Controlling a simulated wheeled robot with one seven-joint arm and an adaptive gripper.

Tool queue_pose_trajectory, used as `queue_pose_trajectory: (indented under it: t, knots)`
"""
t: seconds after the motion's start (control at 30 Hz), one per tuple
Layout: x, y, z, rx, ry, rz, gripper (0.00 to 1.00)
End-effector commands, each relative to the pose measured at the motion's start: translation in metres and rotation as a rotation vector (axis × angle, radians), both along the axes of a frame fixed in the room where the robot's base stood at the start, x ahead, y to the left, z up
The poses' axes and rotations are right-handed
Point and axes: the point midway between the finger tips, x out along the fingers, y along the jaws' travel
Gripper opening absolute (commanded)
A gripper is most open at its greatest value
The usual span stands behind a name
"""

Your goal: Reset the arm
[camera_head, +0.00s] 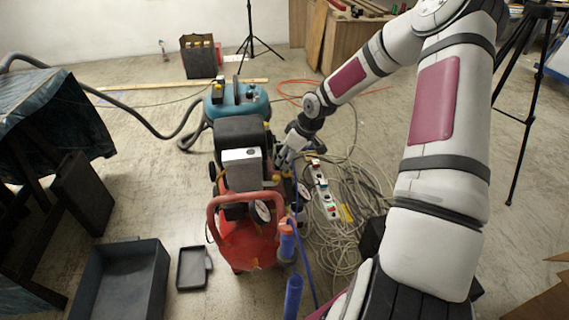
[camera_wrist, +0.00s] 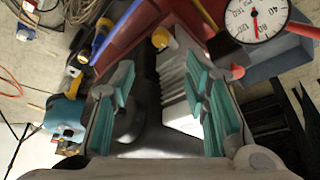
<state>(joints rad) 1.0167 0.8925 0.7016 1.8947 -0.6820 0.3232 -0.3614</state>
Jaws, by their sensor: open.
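My gripper (camera_head: 290,150) is at the end of my arm, which reaches forward from the right side of the head view. It is just right of the red air compressor (camera_head: 247,242). In the wrist view my gripper (camera_wrist: 165,100) shows two teal-padded fingers spread apart, with nothing held between them. Behind the fingers lie the compressor's dark cylinder and ribbed part, close to the gripper. Whether the fingers touch the compressor cannot be told. A round pressure gauge (camera_wrist: 254,14) shows at the upper right of the wrist view.
A teal-topped machine (camera_head: 237,102) stands behind the compressor. Coiled cables (camera_head: 345,215) and a power strip (camera_head: 324,190) lie to its right. A dark crate (camera_head: 122,285) and small tray (camera_head: 192,267) are at the left. A black tripod (camera_head: 523,120) stands at the right.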

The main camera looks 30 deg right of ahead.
Motion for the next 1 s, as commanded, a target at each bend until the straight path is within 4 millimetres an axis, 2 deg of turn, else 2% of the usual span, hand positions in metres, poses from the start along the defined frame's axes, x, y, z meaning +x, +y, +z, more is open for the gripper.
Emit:
queue_pose_trajectory:
  t: [0.67, 0.77, 0.87, 1.0]
  knots:
    - [-0.002, 0.001, 0.006, -0.004, 0.005, 0.002, 0.42]
    - [-0.008, 0.005, 0.015, -0.030, 0.031, 0.010, 0.42]
    - [-0.021, 0.014, 0.035, -0.080, 0.083, 0.013, 0.42]
    - [-0.049, 0.028, 0.075, -0.172, 0.171, -0.002, 0.42]
